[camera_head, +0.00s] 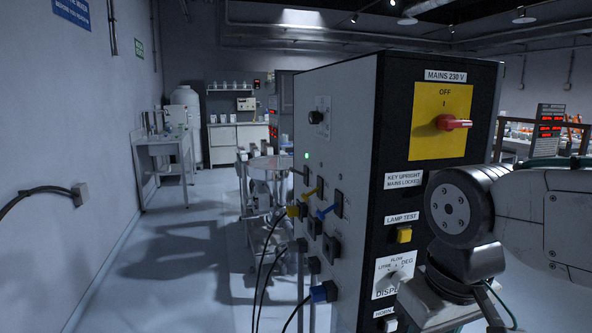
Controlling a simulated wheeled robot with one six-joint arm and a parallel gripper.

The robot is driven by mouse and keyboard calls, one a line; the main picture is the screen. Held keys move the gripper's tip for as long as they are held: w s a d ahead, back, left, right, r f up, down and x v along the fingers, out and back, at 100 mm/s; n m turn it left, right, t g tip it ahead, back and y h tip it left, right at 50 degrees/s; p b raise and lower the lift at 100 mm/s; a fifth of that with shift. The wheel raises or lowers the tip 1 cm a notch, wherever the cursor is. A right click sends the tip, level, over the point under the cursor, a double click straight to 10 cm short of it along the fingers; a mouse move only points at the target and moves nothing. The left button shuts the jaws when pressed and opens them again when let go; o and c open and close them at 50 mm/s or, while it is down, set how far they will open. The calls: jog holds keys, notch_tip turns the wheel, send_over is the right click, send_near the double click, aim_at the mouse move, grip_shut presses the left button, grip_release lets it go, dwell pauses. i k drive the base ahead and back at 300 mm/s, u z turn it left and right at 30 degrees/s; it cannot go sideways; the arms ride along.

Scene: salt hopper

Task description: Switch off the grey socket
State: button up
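A dark-edged cabinet stands at the centre right. Its light grey left panel (343,130) carries small dark switches and sockets, seen at a steep angle. A yellow-handled switch (319,187) and a blue-handled switch (328,211) show there. A yellow plug (293,211) and a blue plug (324,292) sit lower, with dark cables hanging. A greyish plug or socket (301,245) sits between them; its details are too small to tell. A grey box (80,196) with a cable is on the left wall. My arm shows at the right; my gripper's fingers are not in view.
The cabinet's front has a red handle (453,122) on a yellow plate, a yellow lamp-test button (404,234) and labels. A metal trolley (262,180) stands behind the cabinet's left side. A workbench (160,150) is further back. The floor at left is free.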

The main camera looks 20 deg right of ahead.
aim_at(291, 168)
jog(key=k, duration=1.35)
jog(key=z, duration=0.25)
jog(key=i, duration=1.45)
jog(key=u, duration=0.65)
jog(key=i, duration=0.85)
jog(key=u, duration=0.15)
